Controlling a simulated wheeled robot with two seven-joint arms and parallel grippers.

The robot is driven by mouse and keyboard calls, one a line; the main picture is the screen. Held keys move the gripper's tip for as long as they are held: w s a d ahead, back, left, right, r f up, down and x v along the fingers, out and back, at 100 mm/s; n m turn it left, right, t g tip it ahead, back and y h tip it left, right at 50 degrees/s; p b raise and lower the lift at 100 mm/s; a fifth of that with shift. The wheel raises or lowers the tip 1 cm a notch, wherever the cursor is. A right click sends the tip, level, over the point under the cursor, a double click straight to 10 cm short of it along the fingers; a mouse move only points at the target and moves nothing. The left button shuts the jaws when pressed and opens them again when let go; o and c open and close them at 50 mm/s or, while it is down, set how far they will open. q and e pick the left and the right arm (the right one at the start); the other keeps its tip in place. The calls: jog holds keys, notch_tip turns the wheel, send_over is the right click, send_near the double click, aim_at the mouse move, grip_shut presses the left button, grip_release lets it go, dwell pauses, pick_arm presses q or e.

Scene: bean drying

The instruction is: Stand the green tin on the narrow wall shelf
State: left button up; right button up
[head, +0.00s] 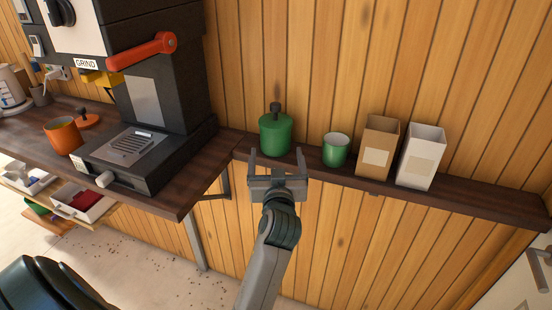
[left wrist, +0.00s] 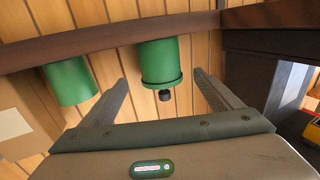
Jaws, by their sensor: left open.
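The green tin (head: 276,134), with a lid and a dark knob, stands upright on the narrow wall shelf (head: 460,198), at its left end near the grinder. My left gripper (head: 277,155) is open and empty just in front of the tin, its two fingers pointing at the wall. In the left wrist view, which shows the scene upside down, the tin (left wrist: 160,62) sits ahead, between the lines of the spread fingers. A gap seems to separate them, but its depth is hard to tell. My right gripper is not in view.
On the shelf right of the tin stand a green cup (head: 336,150), a brown box (head: 378,148) and a white box (head: 421,156). Left is a dark counter (head: 203,172) with a black grinder (head: 160,85) and an orange mug (head: 63,136). The shelf's right end is clear.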

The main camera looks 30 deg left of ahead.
pick_arm(q)
jog(key=s+d+f+m+g+h, duration=0.3)
jog(key=s+f, duration=0.5)
jog(key=f, duration=0.3)
jog(key=s+d+f+m+g+h, duration=0.2)
jog(key=s+d+f+g+h, duration=0.15)
jog(key=s+f, duration=0.6)
jog(key=s+d+f+m+g+h, duration=0.2)
jog(key=s+d+f, duration=0.25)
jog(key=s, duration=0.45)
jog(key=s+d+f+m+g+h, duration=0.25)
jog(key=s+f, duration=0.35)
jog(key=s, duration=0.3)
notch_tip(320, 180, down, 29)
jog(key=s+d+g+b, duration=0.1)
jog(key=s+g, duration=0.1)
jog(key=s+a+f+b, duration=0.1)
jog(key=s+a+f, duration=0.2)
jog(key=s+f, duration=1.4)
jog(key=shift+s+f+g+y, duration=0.3)
jog(key=shift+f+g, duration=0.1)
jog(key=shift+f, duration=0.45)
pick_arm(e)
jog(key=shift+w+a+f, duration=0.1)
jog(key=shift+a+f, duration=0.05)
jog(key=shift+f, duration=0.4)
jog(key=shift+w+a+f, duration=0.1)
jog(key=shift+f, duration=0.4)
